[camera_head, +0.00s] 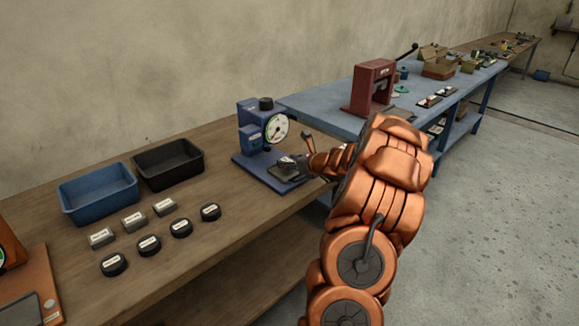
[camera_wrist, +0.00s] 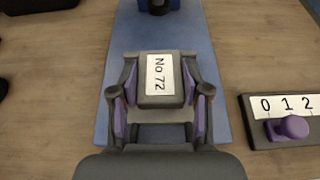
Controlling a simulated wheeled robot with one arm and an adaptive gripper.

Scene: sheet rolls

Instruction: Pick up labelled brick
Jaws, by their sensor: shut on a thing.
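A dark grey brick (camera_wrist: 150,97) with a white label reading "No 72" is between the fingers of my gripper (camera_wrist: 162,92) in the wrist view. The gripper is shut on it, with a finger along each side. The brick is over the blue base plate (camera_wrist: 205,45) of the gauge stand; I cannot tell whether it touches the plate. In the head view my gripper (camera_head: 289,164) is at the front of the blue gauge stand (camera_head: 251,130), and the brick there is small and partly hidden.
Grey labelled bricks (camera_head: 134,221) and black round labelled pieces (camera_head: 149,246) stand in rows on the wooden bench. A blue bin (camera_head: 98,206) and a black bin (camera_head: 168,178) are behind them. A numbered plate with a purple knob (camera_wrist: 289,127) is right of my gripper.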

